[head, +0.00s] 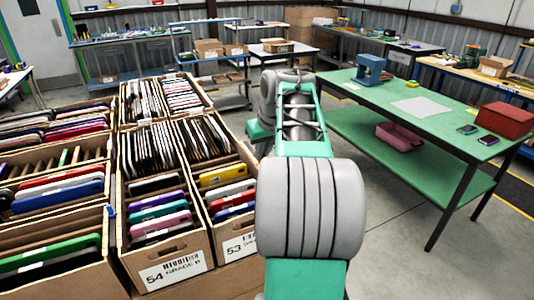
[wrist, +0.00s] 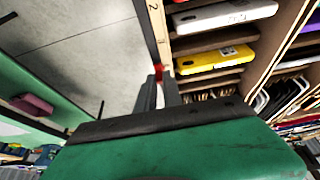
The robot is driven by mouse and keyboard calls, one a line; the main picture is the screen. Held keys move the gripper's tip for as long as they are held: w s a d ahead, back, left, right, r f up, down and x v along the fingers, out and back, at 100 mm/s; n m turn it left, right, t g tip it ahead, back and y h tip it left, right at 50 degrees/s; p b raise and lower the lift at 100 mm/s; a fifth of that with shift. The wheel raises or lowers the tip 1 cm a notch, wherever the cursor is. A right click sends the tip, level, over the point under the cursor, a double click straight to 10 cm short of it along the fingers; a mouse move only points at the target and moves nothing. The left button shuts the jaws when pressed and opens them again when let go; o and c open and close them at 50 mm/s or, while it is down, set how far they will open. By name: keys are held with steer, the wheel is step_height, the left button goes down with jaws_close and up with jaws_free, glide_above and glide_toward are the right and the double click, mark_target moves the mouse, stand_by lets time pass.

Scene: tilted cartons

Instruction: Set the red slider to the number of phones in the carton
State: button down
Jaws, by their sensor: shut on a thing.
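The red slider (wrist: 158,71) shows small at the carton's edge in the wrist view, between the dark fingertips of my gripper (wrist: 160,80). My gripper is shut on it. A pale strip (wrist: 153,22) with a numeral 2 runs along that edge beyond the slider. Inside the carton are a white phone (wrist: 226,15) and a yellow phone (wrist: 215,58), with brown dividers between them. In the head view the carton labelled 53 (head: 236,247) holds a yellow phone (head: 222,175) and several others. My arm hides the gripper, the slider and the carton's right side there.
More phone-filled cartons stand left, including one labelled 54 (head: 172,272). A green table (head: 430,120) stands right with a blue device (head: 370,70), a red box (head: 505,119) and phones. A pink bin (head: 398,138) sits on its lower shelf. Grey floor (head: 398,215) lies clear between.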

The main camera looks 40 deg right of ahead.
steer(key=c, duration=1.5)
jaws_free()
steer(key=v, duration=0.7)
steer(key=shift+s+a+r+p, duration=0.1)
steer(key=shift+s+r+p, duration=0.15)
steer(key=shift+r+p, duration=0.15)
steer(key=shift+f, duration=0.1)
